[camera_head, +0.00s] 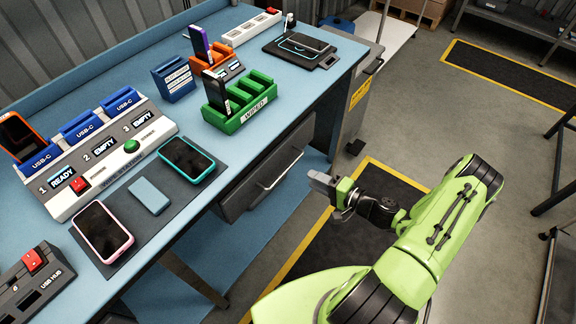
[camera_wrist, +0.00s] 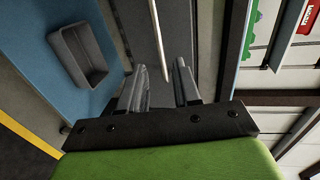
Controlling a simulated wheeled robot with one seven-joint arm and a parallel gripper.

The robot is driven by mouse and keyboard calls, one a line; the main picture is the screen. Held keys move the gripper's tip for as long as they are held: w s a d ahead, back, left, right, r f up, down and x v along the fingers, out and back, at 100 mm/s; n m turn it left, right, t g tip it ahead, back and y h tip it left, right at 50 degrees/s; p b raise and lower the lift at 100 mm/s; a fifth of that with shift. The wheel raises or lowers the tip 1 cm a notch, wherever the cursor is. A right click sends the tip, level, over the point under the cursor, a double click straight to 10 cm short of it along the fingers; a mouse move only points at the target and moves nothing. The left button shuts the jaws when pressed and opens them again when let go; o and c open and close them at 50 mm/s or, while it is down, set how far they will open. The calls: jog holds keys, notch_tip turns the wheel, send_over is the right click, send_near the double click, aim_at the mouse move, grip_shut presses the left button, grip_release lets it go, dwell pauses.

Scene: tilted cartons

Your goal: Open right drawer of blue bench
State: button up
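The blue bench (camera_head: 225,125) fills the left of the head view. Its dark grey drawer (camera_head: 247,190) sits under the top near the right end and looks shut, with a pale bar handle (camera_head: 279,171). My gripper (camera_head: 320,184) is just right of the handle in the head view, apart from it. In the wrist view my gripper (camera_wrist: 160,88) is open, its two grey fingers spread and nothing between the tips. The handle (camera_wrist: 157,35) runs lengthwise ahead of the gap between the fingers, against the dark drawer front (camera_wrist: 135,35).
A grey bin (camera_wrist: 62,42) lies on the blue surface left in the wrist view. Phones, a wipe station (camera_head: 110,150), and a green rack (camera_head: 240,102) stand on the bench top. A grey cabinet (camera_head: 355,110) stands at the bench's right end.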

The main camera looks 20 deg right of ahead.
aim_at(289, 167)
jog(key=b+x, duration=0.1)
jog(key=x, duration=0.9)
jog(key=shift+w+a, duration=0.2)
jog(key=shift+w, duration=0.1)
grip_shut()
